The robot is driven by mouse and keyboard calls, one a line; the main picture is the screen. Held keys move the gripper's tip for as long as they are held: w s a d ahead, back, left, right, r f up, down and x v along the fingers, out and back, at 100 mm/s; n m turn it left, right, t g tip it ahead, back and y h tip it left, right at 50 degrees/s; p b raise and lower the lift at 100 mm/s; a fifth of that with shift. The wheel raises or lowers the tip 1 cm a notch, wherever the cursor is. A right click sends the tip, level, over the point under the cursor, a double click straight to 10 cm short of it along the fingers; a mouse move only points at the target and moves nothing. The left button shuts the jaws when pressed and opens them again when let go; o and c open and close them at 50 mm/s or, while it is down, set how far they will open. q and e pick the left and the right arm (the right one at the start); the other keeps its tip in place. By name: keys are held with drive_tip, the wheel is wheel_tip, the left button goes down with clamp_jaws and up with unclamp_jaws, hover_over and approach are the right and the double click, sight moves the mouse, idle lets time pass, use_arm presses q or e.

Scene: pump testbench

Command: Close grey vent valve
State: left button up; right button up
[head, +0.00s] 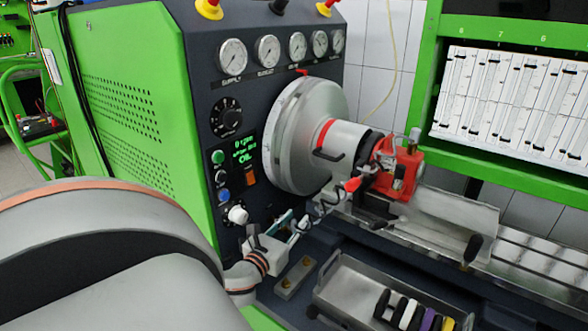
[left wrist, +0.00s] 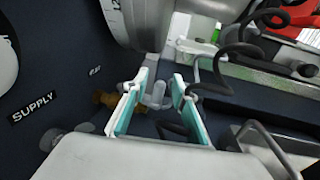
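My left gripper (head: 284,224) reaches across the lower part of the dark control panel, below the large grey disc. In the left wrist view its two white-and-teal fingers (left wrist: 159,104) stand apart. A small grey lever-like part (left wrist: 156,96), which looks like the vent valve handle, shows in the gap between them. I cannot tell whether the fingers touch it. A brass fitting (left wrist: 106,99) sits to the left of it on the panel. In the head view this grey part is not clearly distinguishable near the gripper. My right gripper is not in view.
The large grey disc (head: 298,135) and red pump clamp (head: 398,168) are above and right of the gripper. A black coiled cable (left wrist: 226,58) runs close by. A white knob (head: 237,214) is on the panel. A metal tray (head: 345,285) with several coloured-handled items lies below right.

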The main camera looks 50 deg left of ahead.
use_arm(q)
drive_tip(key=v, duration=0.7)
drive_tip(key=shift+s+d, duration=0.15)
drive_tip(key=shift+s, duration=0.1)
